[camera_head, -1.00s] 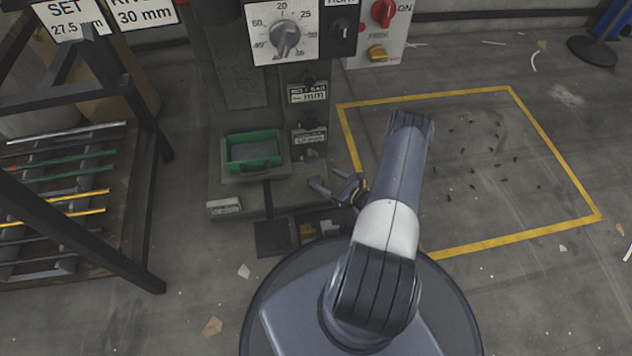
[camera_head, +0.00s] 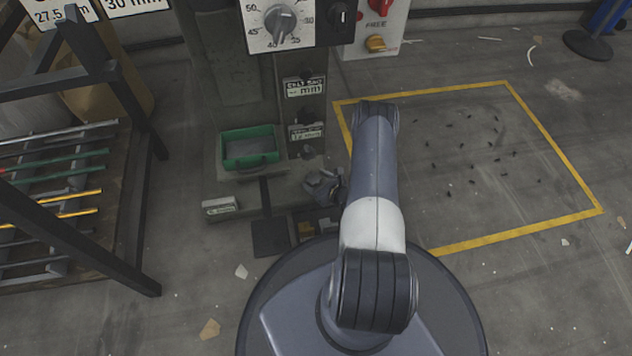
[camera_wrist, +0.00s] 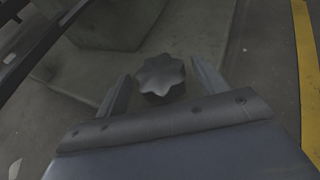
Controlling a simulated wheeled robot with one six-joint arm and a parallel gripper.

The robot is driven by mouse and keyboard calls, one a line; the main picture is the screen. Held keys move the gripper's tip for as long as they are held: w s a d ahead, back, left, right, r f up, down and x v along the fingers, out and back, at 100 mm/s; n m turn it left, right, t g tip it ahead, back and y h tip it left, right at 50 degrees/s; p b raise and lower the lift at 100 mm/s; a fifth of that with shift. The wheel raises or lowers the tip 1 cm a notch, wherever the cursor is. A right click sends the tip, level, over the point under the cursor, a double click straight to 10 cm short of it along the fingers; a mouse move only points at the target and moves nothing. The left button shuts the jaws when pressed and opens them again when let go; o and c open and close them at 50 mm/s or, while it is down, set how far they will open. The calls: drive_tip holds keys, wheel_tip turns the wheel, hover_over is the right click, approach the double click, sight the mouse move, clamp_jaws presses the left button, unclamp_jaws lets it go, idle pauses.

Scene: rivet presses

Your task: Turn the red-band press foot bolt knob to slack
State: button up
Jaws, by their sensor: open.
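A grey star-shaped knob (camera_wrist: 160,75) shows in the wrist view, between and just beyond the two fingers of my gripper (camera_wrist: 161,92). The fingers stand apart on either side of it, and I cannot tell whether they touch it. In the head view my gripper (camera_head: 322,186) is low beside the right side of the press foot (camera_head: 232,190), partly hidden by my arm. A small grey knob-like shape (camera_head: 307,153) sits just above it; I cannot tell whether it is the same knob. No red band is visible.
A green tray (camera_head: 250,148) sits on the press foot. A dial (camera_head: 280,22) and a red knob are above. A black pedal (camera_head: 270,238) lies in front. A rack of rods (camera_head: 70,170) stands left. The yellow-outlined floor (camera_head: 480,150) at right holds small scattered bits.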

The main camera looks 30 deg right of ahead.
drive_tip(key=shift+c, duration=0.5)
drive_tip(key=c, duration=0.9)
drive_tip(key=shift+d+n+y, duration=0.15)
drive_tip(key=shift+n+y, duration=0.15)
drive_tip(key=shift+y, duration=0.1)
drive_tip(key=n+g+y, duration=0.1)
drive_tip(key=n+y, duration=0.1)
drive_tip(key=shift+w+d+n, duration=0.1)
drive_tip(key=shift+d+n, duration=0.05)
drive_tip(key=shift+n, duration=0.15)
drive_tip(key=shift+w+d+n+g+y, duration=0.1)
drive_tip(key=shift+n+g+y, duration=1)
drive_tip(key=shift+n+y, duration=0.45)
drive_tip(key=shift+y, duration=0.35)
drive_tip(key=o, duration=1)
